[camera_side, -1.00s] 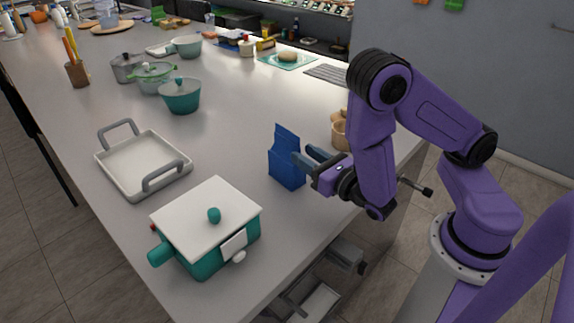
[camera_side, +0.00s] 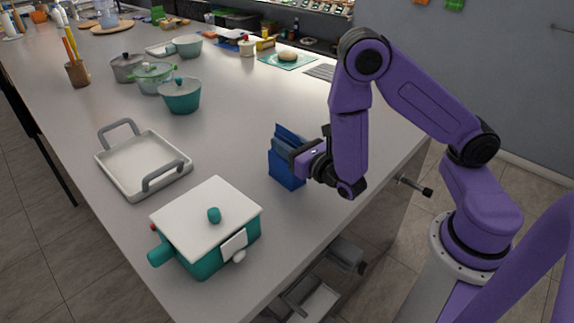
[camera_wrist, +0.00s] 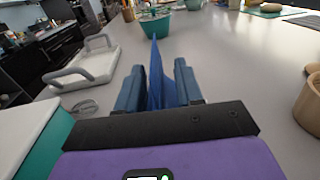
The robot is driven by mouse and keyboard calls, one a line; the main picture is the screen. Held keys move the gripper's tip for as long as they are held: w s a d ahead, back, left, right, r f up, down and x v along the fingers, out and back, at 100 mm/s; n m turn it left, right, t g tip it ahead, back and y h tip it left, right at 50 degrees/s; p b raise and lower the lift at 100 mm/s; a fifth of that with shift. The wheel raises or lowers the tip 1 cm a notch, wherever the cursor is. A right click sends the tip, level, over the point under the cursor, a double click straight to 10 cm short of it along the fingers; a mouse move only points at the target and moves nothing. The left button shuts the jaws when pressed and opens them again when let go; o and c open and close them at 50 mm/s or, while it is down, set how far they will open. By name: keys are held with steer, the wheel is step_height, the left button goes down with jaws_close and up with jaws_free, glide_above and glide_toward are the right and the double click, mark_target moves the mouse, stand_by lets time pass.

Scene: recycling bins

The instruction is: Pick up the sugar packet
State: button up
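The sugar packet appears to be the blue packet (camera_side: 286,174) standing upright on the counter; no label is readable. My gripper (camera_side: 284,150) is at its upper part, with its fingers on either side of it. In the wrist view the blue packet (camera_wrist: 155,76) rises between the two blue fingers of my gripper (camera_wrist: 158,85). The fingers are wide apart, and I see no clear squeeze on the packet. Part of the packet is hidden behind the fingers.
A teal pot with a white lid (camera_side: 207,210) stands at the front left, and a white tray with grey handles (camera_side: 143,163) lies behind it. In the wrist view a wooden container (camera_wrist: 308,105) stands at the right.

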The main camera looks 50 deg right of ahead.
jaws_close()
stand_by(1.4)
